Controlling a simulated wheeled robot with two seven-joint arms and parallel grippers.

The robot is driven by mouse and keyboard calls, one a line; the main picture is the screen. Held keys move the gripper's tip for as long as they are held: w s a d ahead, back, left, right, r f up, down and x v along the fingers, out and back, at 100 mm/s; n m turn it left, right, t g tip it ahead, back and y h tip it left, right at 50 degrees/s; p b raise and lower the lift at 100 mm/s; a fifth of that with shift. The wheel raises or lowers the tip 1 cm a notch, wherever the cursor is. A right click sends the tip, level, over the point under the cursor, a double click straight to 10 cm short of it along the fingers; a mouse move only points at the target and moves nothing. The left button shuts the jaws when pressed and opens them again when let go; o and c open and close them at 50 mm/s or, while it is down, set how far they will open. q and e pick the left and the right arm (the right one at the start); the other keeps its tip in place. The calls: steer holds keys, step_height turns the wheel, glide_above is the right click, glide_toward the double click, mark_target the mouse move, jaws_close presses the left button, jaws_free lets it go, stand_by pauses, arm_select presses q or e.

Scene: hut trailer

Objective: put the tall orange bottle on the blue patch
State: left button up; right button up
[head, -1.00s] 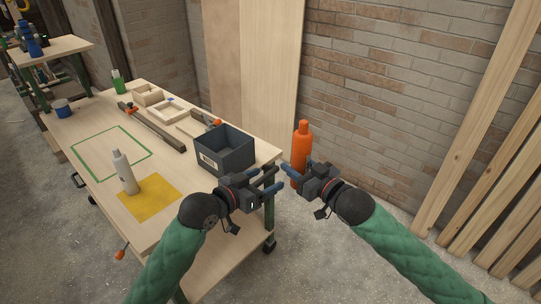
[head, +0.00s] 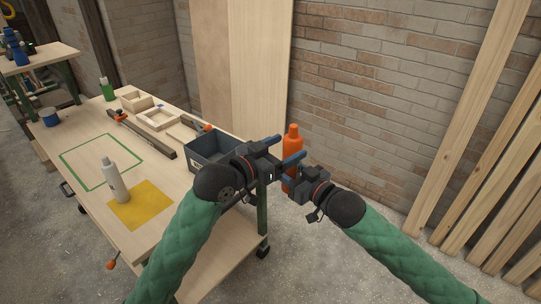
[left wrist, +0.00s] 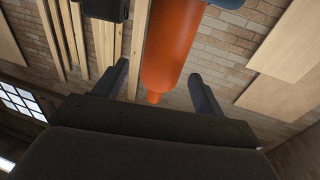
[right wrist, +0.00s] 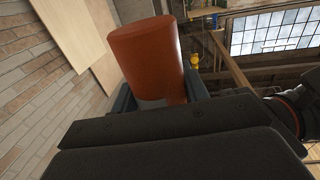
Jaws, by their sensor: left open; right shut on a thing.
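The tall orange bottle (head: 293,134) is upright in the air beyond the table's right end. My right gripper (head: 288,181) is shut on its lower part; the bottle also fills the middle of the right wrist view (right wrist: 147,60). My left gripper (head: 288,150) is open at the bottle's upper part, its fingers close to it. In the left wrist view the bottle (left wrist: 170,50) shows between the two spread fingers; contact cannot be told. I cannot make out a blue patch on the table; a yellow patch (head: 150,208) and a green outline (head: 66,157) show there.
A grey bottle (head: 113,182) stands at the yellow patch's edge. A dark bin (head: 200,160) stands at the table's right end, partly behind my left gripper. Wooden frames (head: 160,118), a clamp (head: 145,136), a green bottle (head: 107,90) and a blue-white tin (head: 48,118) stand farther back. The green outline is empty.

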mark_target(299, 141)
arm_select(q)
steer(key=shift+x, duration=2.5)
steer(key=c, duration=1.4)
arm_select(e)
steer(key=o, duration=1.3)
